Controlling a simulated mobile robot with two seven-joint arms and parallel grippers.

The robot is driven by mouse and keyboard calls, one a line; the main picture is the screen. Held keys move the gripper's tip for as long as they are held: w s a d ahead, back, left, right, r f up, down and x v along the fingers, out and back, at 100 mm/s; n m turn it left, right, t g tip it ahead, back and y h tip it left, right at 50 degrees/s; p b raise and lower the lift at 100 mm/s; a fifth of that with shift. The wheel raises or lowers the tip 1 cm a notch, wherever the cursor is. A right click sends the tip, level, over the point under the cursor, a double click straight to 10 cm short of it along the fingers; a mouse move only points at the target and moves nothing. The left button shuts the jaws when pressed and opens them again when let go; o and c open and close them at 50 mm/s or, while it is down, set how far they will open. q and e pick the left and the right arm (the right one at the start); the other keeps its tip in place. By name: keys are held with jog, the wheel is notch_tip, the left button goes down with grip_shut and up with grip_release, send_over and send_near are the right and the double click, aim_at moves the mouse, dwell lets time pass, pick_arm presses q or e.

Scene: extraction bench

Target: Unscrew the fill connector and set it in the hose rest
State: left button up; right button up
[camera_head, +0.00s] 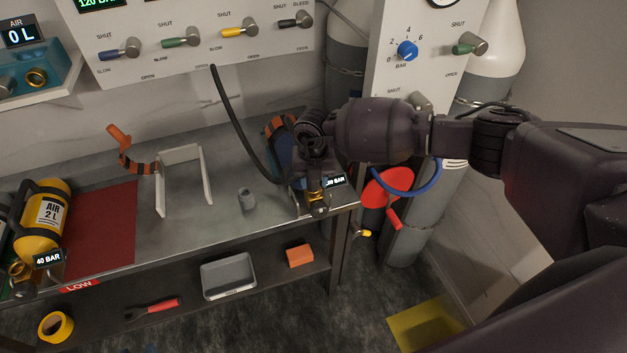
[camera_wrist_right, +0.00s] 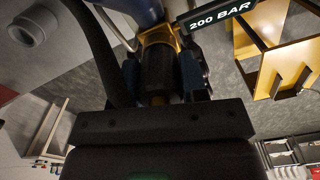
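The black hose (camera_head: 236,125) curves down from the wall panel to the right end of the bench. There my right gripper (camera_head: 316,172) points down over the brass valve (camera_head: 315,196) of a blue cylinder (camera_head: 281,148). In the right wrist view, the fingers (camera_wrist_right: 162,75) flank the black fill connector (camera_wrist_right: 155,68) and look shut on it. The connector sits in line with the brass valve (camera_wrist_right: 158,36); the thread between them is hidden. A small grey hollow cup (camera_head: 247,199), apparently the hose rest, stands empty on the bench to the left. My left gripper is not in view.
A yellow cylinder (camera_head: 48,214) lies by the red mat (camera_head: 105,225). The bench between bracket and cup is clear.

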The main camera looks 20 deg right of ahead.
jog(key=shift+c, duration=1)
jog(key=shift+f+n+b, duration=0.1)
jog(key=shift+n+b, duration=0.6)
jog(key=shift+n, duration=0.2)
jog(key=n+b, duration=0.2)
jog(key=n, duration=0.2)
jog(key=n+b, duration=0.1)
jog(key=n, duration=0.2)
jog(key=shift+n+b, duration=0.3)
jog(key=shift+b, duration=0.05)
jog(key=n+b, duration=0.2)
jog(key=n, duration=0.2)
jog(key=n+b, duration=0.1)
jog(key=n, duration=0.3)
jog(key=shift+b, duration=0.35)
jog(key=n+b, duration=0.1)
jog(key=n, duration=0.2)
jog(key=shift+n, duration=0.3)
jog(key=shift+n+b, duration=0.4)
jog(key=shift+n, duration=0.1)
jog(key=shift+n+b, duration=0.45)
jog(key=shift+n, duration=1.15)
jog(key=shift+n+b, duration=0.55)
jog(key=shift+n, duration=0.65)
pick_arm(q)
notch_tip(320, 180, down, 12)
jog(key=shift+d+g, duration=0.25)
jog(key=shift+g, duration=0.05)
pick_arm(e)
jog(key=shift+r, duration=0.2)
